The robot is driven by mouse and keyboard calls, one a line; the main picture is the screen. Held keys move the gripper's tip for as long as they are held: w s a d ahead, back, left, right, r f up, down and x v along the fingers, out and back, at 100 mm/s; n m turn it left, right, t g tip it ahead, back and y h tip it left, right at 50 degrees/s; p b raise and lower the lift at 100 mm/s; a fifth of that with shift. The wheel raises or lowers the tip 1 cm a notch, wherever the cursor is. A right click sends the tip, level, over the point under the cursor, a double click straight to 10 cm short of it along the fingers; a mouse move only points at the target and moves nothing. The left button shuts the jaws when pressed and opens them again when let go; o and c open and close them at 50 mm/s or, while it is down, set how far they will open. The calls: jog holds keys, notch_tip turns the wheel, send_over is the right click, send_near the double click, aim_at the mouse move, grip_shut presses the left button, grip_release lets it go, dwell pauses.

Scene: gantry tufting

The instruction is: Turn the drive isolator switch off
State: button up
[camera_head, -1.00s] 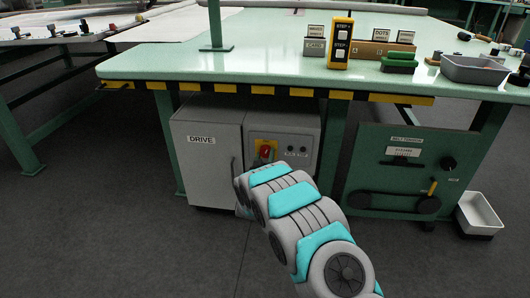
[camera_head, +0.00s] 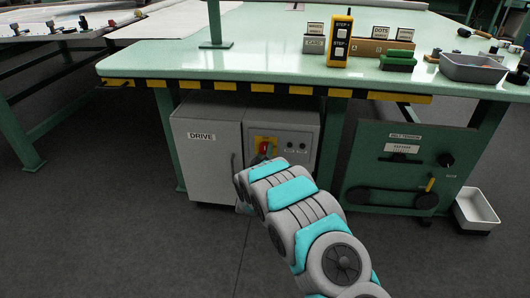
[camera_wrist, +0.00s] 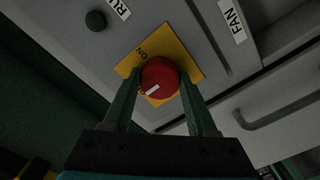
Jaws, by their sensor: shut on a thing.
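The drive isolator switch is a round red knob (camera_wrist: 160,76) on a yellow plate (camera_wrist: 190,55). In the wrist view my gripper (camera_wrist: 160,80) has a finger on each side of the knob and is shut on it. A white mark on the knob points toward the lower left. The letters ON show on the plate above the knob; a second label below it is mostly covered. In the head view the yellow plate (camera_head: 266,142) shows on the cabinet front, and my arm and gripper hide most of the knob.
The grey cabinet (camera_head: 207,165) labelled DRIVE stands under the green table (camera_head: 270,50). A door handle (camera_wrist: 280,115) and the RUN and FAN labels are close by. A green belt tension panel (camera_head: 395,185) stands to the right, with a white bin (camera_head: 475,208) on the floor.

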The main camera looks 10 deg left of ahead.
jog(key=shift+r, duration=0.1)
jog(key=o, duration=1.4)
jog(key=shift+c, duration=0.2)
jog(key=s, duration=0.7)
jog(key=shift+s+a+b, duration=0.2)
jog(key=shift+s+b, duration=0.15)
jog(key=shift+d, duration=0.1)
